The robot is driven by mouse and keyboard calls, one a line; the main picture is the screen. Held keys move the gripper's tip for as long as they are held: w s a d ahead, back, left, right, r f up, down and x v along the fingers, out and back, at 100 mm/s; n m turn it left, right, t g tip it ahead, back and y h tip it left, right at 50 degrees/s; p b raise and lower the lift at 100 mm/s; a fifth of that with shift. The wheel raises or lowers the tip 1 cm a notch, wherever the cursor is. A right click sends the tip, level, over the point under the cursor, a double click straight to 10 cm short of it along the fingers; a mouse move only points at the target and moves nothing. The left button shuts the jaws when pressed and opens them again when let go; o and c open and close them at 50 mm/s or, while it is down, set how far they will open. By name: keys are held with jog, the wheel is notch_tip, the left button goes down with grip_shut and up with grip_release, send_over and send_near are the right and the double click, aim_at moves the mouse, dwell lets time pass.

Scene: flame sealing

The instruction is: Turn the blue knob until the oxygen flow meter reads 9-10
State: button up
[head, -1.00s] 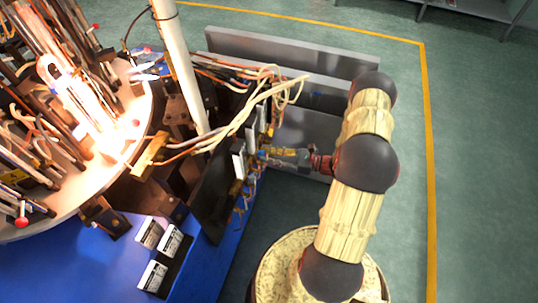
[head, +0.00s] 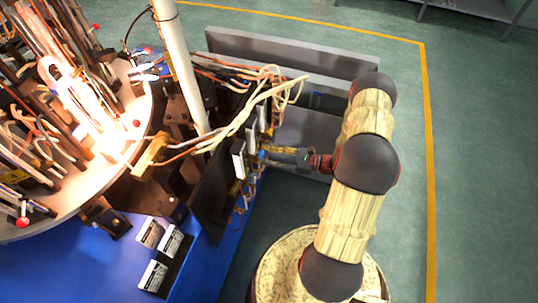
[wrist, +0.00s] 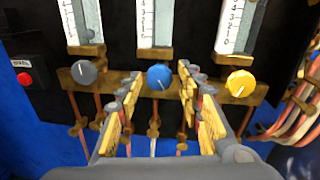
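The blue knob (wrist: 159,77) sits in the wrist view on a brass bar, in the middle of a row of three knobs; its white mark is visible. My gripper (wrist: 160,84) is open, with one yellow-padded finger to each side of the blue knob and a visible gap between the fingers and it. The middle flow meter (wrist: 155,22) stands directly above the blue knob. Only the lower part of its scale shows, and I cannot make out a float or reading. In the head view my gripper (head: 277,152) points left at the panel; the knob is too small to tell there.
A grey knob (wrist: 85,72) and a yellow knob (wrist: 240,83) flank the blue one, with meters above them. A red button (wrist: 25,79) is at the far left. Hoses (wrist: 296,113) hang at the right. Bright flames (head: 80,100) burn on the round machine table.

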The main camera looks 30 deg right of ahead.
jog(key=shift+o, duration=0.6)
jog(key=v, duration=1.2)
